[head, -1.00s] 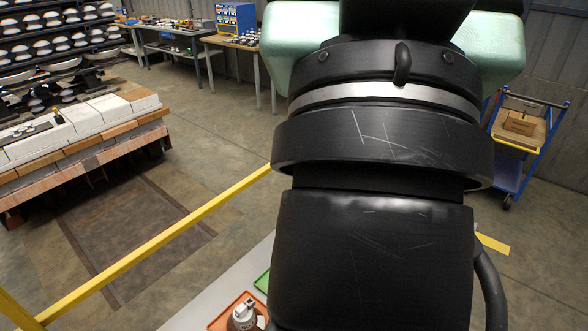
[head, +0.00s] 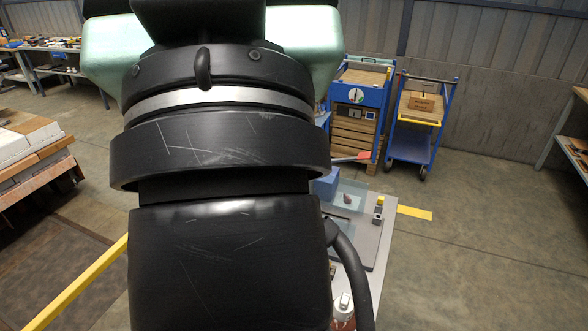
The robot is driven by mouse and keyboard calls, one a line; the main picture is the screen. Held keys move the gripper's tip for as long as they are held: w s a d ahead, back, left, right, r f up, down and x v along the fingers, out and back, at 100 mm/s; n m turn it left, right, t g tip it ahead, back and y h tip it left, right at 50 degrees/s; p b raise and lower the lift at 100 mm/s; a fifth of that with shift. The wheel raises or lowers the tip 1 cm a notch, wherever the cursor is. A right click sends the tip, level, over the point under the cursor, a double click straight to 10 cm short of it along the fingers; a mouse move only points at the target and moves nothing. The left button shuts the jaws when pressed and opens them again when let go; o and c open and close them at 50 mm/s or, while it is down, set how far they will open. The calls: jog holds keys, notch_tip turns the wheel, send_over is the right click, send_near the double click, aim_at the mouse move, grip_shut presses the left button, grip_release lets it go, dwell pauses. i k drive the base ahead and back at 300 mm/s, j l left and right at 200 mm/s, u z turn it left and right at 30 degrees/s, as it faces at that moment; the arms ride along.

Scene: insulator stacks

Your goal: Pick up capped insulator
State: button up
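A reddish-brown insulator with a white and grey cap (head: 343,306) shows at the bottom edge, just right of my black arm. Its lower part is cut off by the frame, and my arm and its hose stand close in front of it. My gripper is not visible; my arm's large links fill the middle left of the head view. I cannot tell where the gripper is relative to the insulator.
A grey worktable (head: 385,238) carries a blue block (head: 326,186), a clear sheet and a small yellow-topped part (head: 379,205). A blue trolley (head: 418,125) and a drawer cart (head: 358,105) stand behind. Floor at right is open. A yellow rail (head: 75,287) runs at lower left.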

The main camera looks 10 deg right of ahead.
aim_at(344, 318)
jog(key=i+l+u, duration=0.15)
jog(key=i+l, duration=0.5)
jog(key=i, duration=0.15)
